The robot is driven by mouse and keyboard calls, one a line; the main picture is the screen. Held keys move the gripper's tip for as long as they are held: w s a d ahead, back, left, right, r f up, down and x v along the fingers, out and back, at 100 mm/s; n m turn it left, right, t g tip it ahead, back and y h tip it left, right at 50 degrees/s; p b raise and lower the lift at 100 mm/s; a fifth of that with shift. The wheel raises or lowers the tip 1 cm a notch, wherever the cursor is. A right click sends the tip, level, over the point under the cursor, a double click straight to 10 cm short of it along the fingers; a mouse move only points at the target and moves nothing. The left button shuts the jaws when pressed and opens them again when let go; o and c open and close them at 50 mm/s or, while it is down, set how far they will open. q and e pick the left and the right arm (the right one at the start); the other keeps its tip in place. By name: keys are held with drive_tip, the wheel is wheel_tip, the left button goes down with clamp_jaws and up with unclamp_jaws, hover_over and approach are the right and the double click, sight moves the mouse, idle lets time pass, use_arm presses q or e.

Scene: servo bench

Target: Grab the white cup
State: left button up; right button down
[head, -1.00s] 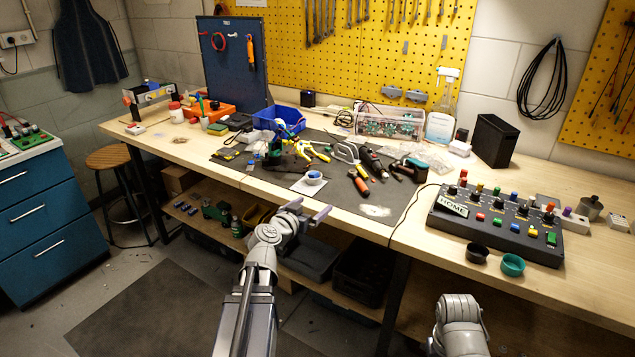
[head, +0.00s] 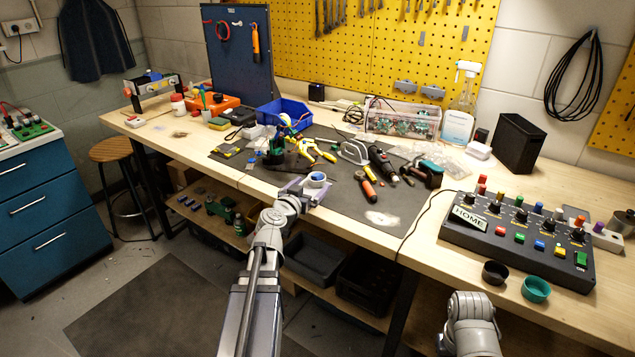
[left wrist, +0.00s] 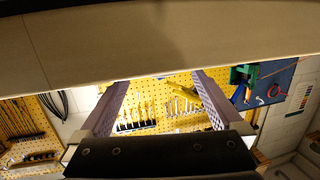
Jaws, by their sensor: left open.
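The small white cup (head: 316,182) with a blue inside stands near the front edge of the bench, on the dark mat. My left gripper (head: 305,189) is at the front edge, open, with its fingers close to the cup and partly overlapping its lower part. I cannot tell whether the cup is between the fingers or just beyond them. In the left wrist view the two spread fingers (left wrist: 160,92) point toward the pegboard, and the cup cannot be made out. Of my right arm only a link shows; its gripper is out of view.
The bench front edge (left wrist: 160,45) fills the top of the left wrist view. A control box (head: 520,235) and two small cups stand at right.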

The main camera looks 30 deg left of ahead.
sight(315, 178)
use_arm(q)
drive_tip(key=shift+w+a, duration=0.15)
drive_tip(key=shift+w, duration=0.4)
drive_tip(key=x, duration=0.4)
drive_tip(key=shift+w+r, duration=0.3)
drive_tip(key=shift+s, duration=0.1)
drive_tip(key=c, duration=1.5)
drive_tip(key=shift+c, duration=0.2)
drive_tip(key=shift+r, duration=0.1)
